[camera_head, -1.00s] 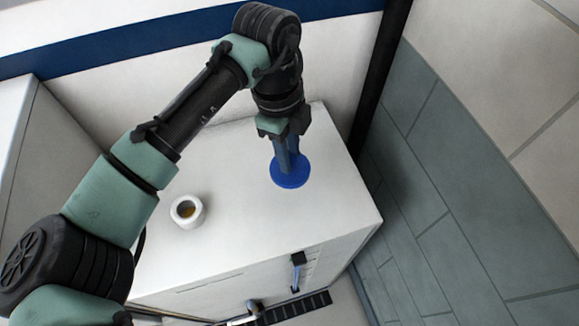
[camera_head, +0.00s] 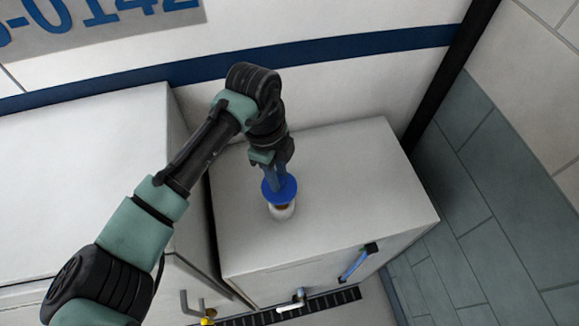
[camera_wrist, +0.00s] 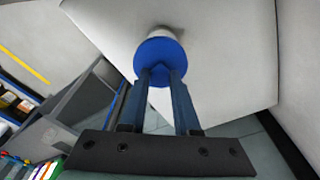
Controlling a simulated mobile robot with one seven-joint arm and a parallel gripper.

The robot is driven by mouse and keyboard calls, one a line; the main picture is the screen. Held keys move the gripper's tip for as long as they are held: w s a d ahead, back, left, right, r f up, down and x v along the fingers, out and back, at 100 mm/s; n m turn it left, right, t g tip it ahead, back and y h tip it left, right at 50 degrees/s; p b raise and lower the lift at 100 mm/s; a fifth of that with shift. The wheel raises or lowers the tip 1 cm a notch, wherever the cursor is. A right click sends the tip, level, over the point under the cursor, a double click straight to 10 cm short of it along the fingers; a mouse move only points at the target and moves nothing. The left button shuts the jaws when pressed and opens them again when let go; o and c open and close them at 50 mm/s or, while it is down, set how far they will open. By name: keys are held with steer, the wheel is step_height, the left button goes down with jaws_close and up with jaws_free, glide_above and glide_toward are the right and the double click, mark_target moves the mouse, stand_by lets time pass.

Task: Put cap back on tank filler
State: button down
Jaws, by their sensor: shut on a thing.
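My gripper (camera_head: 276,174) points down and is shut on the blue cap (camera_head: 280,191), a flat disc with an upright grip. The white filler neck (camera_head: 281,213) stands on top of the white tank cabinet (camera_head: 350,190). The cap is directly over the neck in the head view, partly covering it. A brownish bit of the opening shows below the cap's front edge, so the cap does not look seated. In the wrist view the fingers (camera_wrist: 160,76) hold the cap (camera_wrist: 158,50), and the pale neck (camera_wrist: 160,31) shows just beyond its edge.
A taller white cabinet (camera_head: 85,185) stands left of the tank cabinet. A blue handle (camera_head: 356,264) sticks out of the front, above a black slotted strip (camera_head: 330,301). The cabinet top right of the neck is clear. Shelves with boxes (camera_wrist: 14,105) show in the wrist view.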

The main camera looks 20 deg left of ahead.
steer(key=shift+w+d+f+b, duration=0.1)
steer(key=shift+d+f+b, duration=0.05)
steer(key=shift+f+b, duration=0.35)
steer(key=shift+w+d+f+b, duration=0.1)
steer(key=shift+f+b, duration=0.2)
steer(key=shift+f, duration=0.25)
step_height(320, 180, down, 2)
steer(key=shift+s+a+f+b, duration=0.1)
steer(key=shift+f+b, duration=0.15)
steer(key=shift+b, duration=0.8)
steer(key=shift+f+b, duration=0.6)
steer(key=shift+f, duration=0.35)
steer(key=shift+f, duration=0.15)
stand_by(0.3)
steer(key=c, duration=0.6)
jaws_free()
steer(key=shift+o, duration=0.4)
steer(key=o, duration=0.4)
steer(key=shift+o, duration=0.2)
